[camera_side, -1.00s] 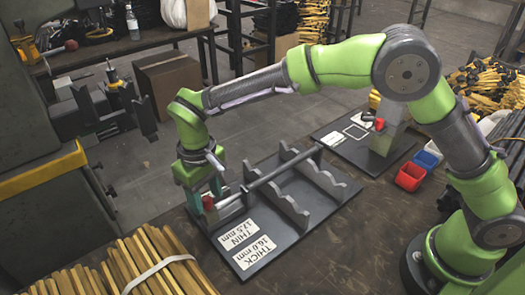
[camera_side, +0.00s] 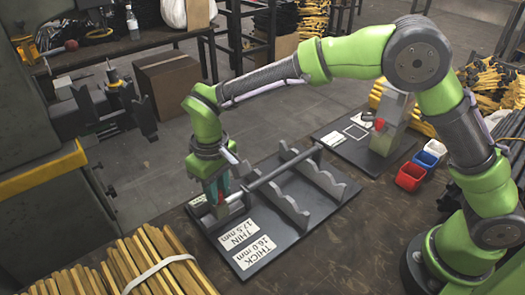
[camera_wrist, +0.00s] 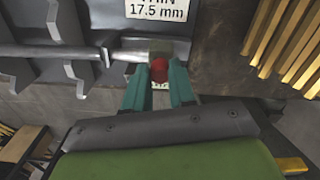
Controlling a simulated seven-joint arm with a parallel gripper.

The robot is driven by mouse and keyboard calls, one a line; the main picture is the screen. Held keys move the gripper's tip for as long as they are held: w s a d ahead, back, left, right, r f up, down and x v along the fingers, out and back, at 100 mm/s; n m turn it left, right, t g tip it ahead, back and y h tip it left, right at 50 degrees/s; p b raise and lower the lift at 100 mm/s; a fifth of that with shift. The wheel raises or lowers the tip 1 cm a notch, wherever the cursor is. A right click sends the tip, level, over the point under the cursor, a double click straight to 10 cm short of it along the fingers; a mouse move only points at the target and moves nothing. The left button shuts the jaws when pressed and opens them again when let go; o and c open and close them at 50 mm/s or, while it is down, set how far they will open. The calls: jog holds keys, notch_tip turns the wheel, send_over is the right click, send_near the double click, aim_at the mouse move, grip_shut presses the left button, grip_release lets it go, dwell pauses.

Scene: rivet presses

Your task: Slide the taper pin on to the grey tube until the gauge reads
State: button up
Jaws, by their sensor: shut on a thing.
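My gripper (camera_side: 217,192) has teal fingers pointing down over the left end of the rack. It is shut on the red end of the taper pin (camera_side: 222,198). In the wrist view the red part (camera_wrist: 159,69) sits between the fingertips (camera_wrist: 160,78), and a grey shaft runs left from it. The grey tube (camera_side: 285,167) lies across the notched rack plates, its near end close to my gripper. It also shows in the wrist view (camera_wrist: 50,51). Pin and tube look in line there, but I cannot tell how far the pin is on. No gauge reading is legible.
The dark rack board (camera_side: 275,240) carries labels reading THIN 17.5 mm (camera_side: 237,234) and THICK 16.0 mm (camera_side: 254,252). Notched plates (camera_side: 278,202) stand on it. Bundled wooden sticks (camera_side: 150,265) lie front left. Red (camera_side: 410,177) and blue (camera_side: 425,159) bins stand at right.

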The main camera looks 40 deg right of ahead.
jog(key=o, duration=0.8)
jog(key=shift+r, duration=0.15)
notch_tip(320, 180, up, 17)
jog(key=shift+f, duration=0.2)
dwell(0.5)
